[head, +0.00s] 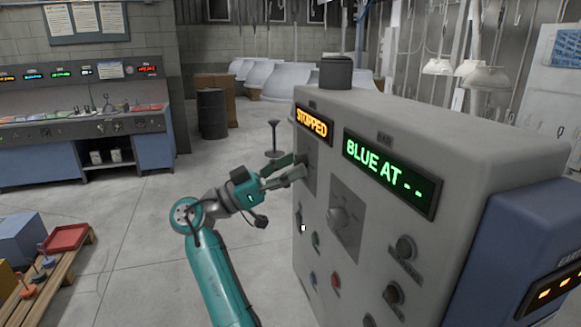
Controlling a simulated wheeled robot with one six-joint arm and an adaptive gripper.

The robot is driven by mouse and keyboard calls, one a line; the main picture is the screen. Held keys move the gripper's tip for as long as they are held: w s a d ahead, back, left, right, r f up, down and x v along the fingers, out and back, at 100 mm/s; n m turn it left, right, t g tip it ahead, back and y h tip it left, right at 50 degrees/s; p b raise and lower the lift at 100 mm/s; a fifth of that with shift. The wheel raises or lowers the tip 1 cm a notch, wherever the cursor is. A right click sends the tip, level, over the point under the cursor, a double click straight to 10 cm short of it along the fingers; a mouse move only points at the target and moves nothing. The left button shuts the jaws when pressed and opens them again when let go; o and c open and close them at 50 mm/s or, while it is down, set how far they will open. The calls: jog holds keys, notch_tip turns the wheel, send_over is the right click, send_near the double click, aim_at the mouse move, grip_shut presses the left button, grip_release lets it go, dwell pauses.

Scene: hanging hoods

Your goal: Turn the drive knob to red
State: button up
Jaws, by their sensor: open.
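A grey control cabinet (450,135) fills the right of the head view. Its front has an orange "STOPPED" display (314,123) and a green "BLUE AT --" display (389,174). A round grey knob (340,216) sits on a square plate below the green display. A second plate (310,160) lies below the orange display; what is on it is mostly hidden behind my gripper. I cannot read which knob is the drive knob. My gripper (298,168) is open, with its fingertips at or just in front of the second plate; contact cannot be told.
Small buttons, one red (335,281), and dark knobs (405,248) sit lower on the cabinet. A pallet (45,285) with a red tray (68,238) stands at left. A console (80,120) and dark barrel (212,112) stand behind.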

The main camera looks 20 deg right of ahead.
jog(key=shift+d, duration=0.1)
grip_shut()
jog(key=shift+n, duration=0.4)
jog(key=n+t, duration=0.1)
jog(key=n, duration=0.1)
jog(key=n+t, duration=0.2)
jog(key=n, duration=0.1)
jog(key=n+t+y, duration=0.1)
jog(key=n, duration=0.2)
jog(key=shift+s+r+t, duration=0.1)
jog(key=shift+s+t, duration=0.15)
jog(key=shift+t, duration=0.05)
jog(key=n+t+y, duration=0.1)
jog(key=n, duration=0.2)
jog(key=n+t+y, duration=0.1)
jog(key=n, duration=0.3)
jog(key=shift+s+r+y, duration=0.15)
jog(key=shift+y, duration=0.15)
jog(key=shift+n, duration=0.4)
grip_release()
